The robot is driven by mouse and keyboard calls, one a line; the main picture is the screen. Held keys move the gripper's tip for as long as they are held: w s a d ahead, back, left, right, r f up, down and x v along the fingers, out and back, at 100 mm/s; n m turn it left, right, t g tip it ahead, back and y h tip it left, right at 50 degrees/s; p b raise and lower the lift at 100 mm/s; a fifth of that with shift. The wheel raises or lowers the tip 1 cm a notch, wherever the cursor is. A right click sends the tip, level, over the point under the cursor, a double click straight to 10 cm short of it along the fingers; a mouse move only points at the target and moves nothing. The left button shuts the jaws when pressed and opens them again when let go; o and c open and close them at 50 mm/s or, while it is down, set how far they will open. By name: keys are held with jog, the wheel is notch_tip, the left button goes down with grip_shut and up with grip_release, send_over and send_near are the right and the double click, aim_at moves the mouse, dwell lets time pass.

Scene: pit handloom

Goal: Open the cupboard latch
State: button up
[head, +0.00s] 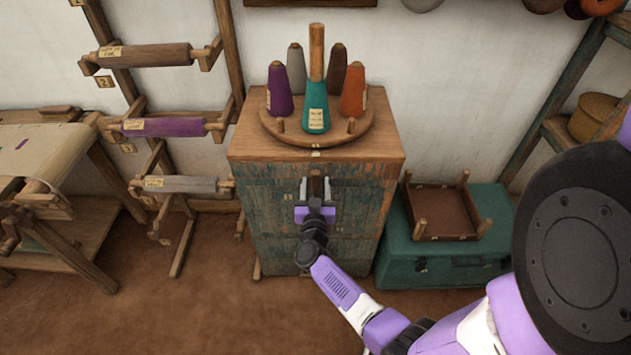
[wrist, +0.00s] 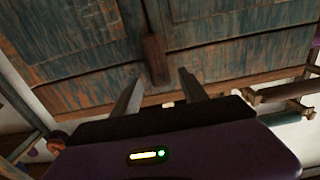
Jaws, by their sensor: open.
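The cupboard (head: 270,215) has worn blue-green doors and a wooden top. It fills the upper part of the wrist view (wrist: 70,40). The latch is a short brown wooden bar (wrist: 155,60) lying across the seam between two door panels. My gripper (head: 316,186) is in front of the upper door area and hides part of it in the head view. In the wrist view my gripper (wrist: 157,88) is open, with the bar's end seen between its two fingers. A gap shows on each side of the bar, and I cannot tell how deep the fingers reach.
A round wooden stand (head: 270,125) with several thread cones is on the cupboard. A teal chest (head: 420,262) bearing a brown tray (head: 440,212) stands close on the right. A rack with rollers (head: 165,126) is on the left. Floor in front is clear.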

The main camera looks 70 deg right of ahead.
jog(key=shift+x, duration=0.75)
grip_shut()
